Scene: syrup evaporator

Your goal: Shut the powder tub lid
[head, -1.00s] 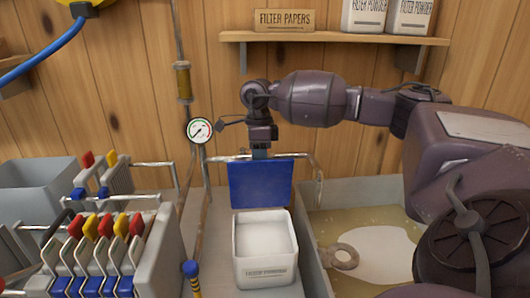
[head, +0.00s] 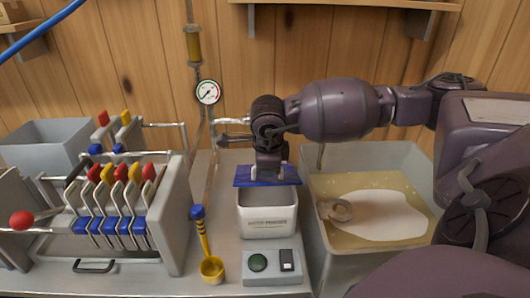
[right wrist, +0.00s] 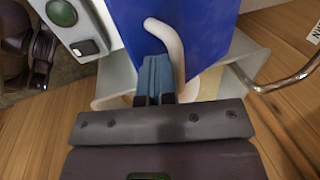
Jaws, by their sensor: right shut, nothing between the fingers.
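The powder tub (head: 267,222) is a white box with a printed front, standing on the grey bench. Its blue lid (head: 244,177) is tilted down over the tub's back part, and a gap at the front shows the inside. My right gripper (head: 268,172) is shut and empty at the lid's upper side. In the right wrist view, the shut fingers (right wrist: 157,80) are beside the lid's pale curved handle (right wrist: 170,45), with the blue lid (right wrist: 190,25) behind. I cannot tell whether the fingers touch the lid. My left gripper is out of view.
A control box (head: 271,264) with a green button sits in front of the tub. An open tank (head: 375,205) of liquid is at the right. A gauge (head: 207,92) hangs behind.

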